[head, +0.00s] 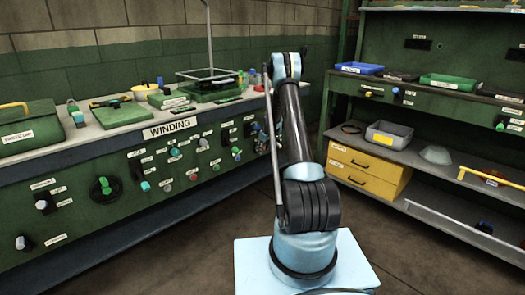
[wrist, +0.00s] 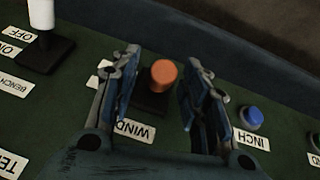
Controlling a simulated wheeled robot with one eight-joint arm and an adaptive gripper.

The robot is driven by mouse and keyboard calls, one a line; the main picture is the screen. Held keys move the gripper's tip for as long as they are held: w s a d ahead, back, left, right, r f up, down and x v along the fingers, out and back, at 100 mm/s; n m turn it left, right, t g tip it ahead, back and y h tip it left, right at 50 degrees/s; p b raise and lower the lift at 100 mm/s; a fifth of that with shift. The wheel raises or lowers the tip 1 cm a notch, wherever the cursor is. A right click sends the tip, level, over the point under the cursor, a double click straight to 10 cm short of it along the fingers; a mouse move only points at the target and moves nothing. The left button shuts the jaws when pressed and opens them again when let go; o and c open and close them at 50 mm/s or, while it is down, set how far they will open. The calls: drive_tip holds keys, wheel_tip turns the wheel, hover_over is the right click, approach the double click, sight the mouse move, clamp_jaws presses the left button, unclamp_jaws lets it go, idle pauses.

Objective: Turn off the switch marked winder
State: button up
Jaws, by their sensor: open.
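In the wrist view an orange-red round knob (wrist: 163,76) stands on a dark base on the green panel. A white label reading "WIND" (wrist: 134,130) is beside it, with its end cut off by my gripper, so I cannot read the whole word. My gripper (wrist: 161,66) is open, one finger on each side of the knob in the picture. Gaps show on both sides, and I cannot tell how far the fingers are above the panel. In the head view my arm hides the gripper; the panel (head: 120,205) carries a "WINDING" sign (head: 171,129).
In the wrist view a blue button (wrist: 250,117) labelled "INCH" is to the right. A white-handled switch (wrist: 41,14) with "ON" and "OFF" labels is at the upper left. In the head view a shelf unit (head: 455,125) with a yellow drawer box (head: 365,175) stands right.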

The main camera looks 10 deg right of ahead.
clamp_jaws()
drive_tip(key=shift+f, duration=0.1)
drive_tip(key=t, duration=0.1)
drive_tip(key=f+t+y, duration=0.1)
drive_tip(key=y, duration=0.1)
drive_tip(key=shift+s+d+f+t, duration=0.25)
drive_tip(key=shift+s+t, duration=0.05)
drive_tip(key=shift+t, duration=0.1)
drive_tip(key=shift+f+m+t+y, duration=0.15)
drive_tip(key=shift+f+t+y, duration=0.45)
drive_tip(key=shift+t, duration=0.3)
drive_tip(key=shift+f+m+t+y, duration=0.15)
drive_tip(key=shift+f+t+y, duration=0.25)
drive_tip(key=shift+t+y, duration=0.4)
unclamp_jaws()
drive_tip(key=shift+a, duration=0.1)
